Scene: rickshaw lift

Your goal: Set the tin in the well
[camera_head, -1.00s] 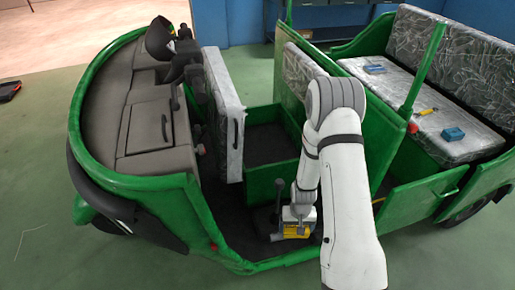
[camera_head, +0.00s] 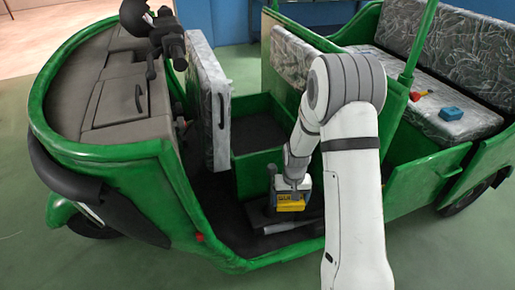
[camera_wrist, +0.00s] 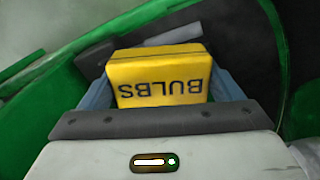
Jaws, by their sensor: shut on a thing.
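The yellow tin (camera_head: 291,203), marked BULBS, is between the fingers of my gripper (camera_head: 290,190), which is shut on it. It hangs over the dark floor of the green rickshaw, in front of the green seat box. In the wrist view the tin (camera_wrist: 160,75) sits between the two blue-grey fingers, its lettering upside down. An open-topped green box with a dark inside, which looks like the well (camera_head: 258,132), lies behind and left of my gripper. Its right part is hidden by my arm.
A raised seat cushion (camera_head: 214,108) stands at the box's left side. The dashboard and handlebar (camera_head: 168,38) are farther left. A dark pedal plate (camera_head: 285,226) is below the tin.

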